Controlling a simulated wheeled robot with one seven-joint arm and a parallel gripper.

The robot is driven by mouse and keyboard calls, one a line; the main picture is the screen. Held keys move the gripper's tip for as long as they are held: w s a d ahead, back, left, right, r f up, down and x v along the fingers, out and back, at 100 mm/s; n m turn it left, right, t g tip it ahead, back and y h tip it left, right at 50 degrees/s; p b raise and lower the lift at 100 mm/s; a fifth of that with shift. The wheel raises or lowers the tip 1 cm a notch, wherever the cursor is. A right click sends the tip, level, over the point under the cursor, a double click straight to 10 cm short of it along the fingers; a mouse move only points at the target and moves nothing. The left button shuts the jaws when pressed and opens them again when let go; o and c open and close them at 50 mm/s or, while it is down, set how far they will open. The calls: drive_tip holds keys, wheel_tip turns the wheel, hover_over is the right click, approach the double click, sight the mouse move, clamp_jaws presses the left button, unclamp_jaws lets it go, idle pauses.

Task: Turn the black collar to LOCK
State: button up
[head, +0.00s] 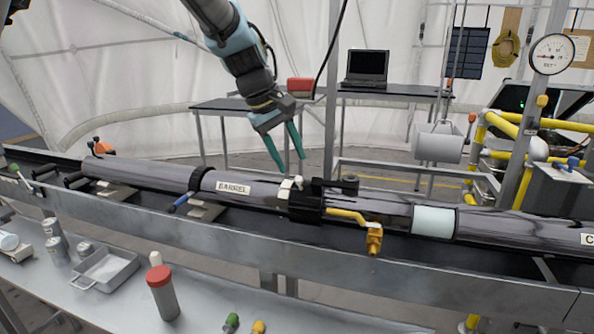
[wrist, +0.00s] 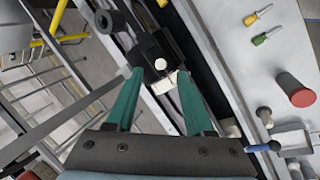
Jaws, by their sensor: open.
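The black collar (head: 307,203) sits around the dark barrel (head: 165,175) near its middle, and it also shows in the wrist view (wrist: 148,48). A white knob (wrist: 160,64) and a small pale tag (wrist: 165,84) are at the collar. A black handle-like part (head: 335,184) sticks out to the right on top. My gripper (head: 291,162) has two teal fingers pointing down, apart and empty, above and slightly left of the collar. In the wrist view the fingertips (wrist: 156,78) frame the knob on either side, with no contact visible. No LOCK mark is readable.
The metal trough (head: 400,250) runs along the barrel's front. A red-topped cylinder (head: 162,292) and tray (head: 105,268) stand on the bench below.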

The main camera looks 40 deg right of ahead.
sight(298, 178)
drive_tip(key=shift+p+x, duration=0.4)
drive_tip(key=shift+x, duration=2.25)
drive_tip(key=shift+w+a, duration=0.1)
drive_tip(key=shift+c, duration=0.3)
clamp_jaws()
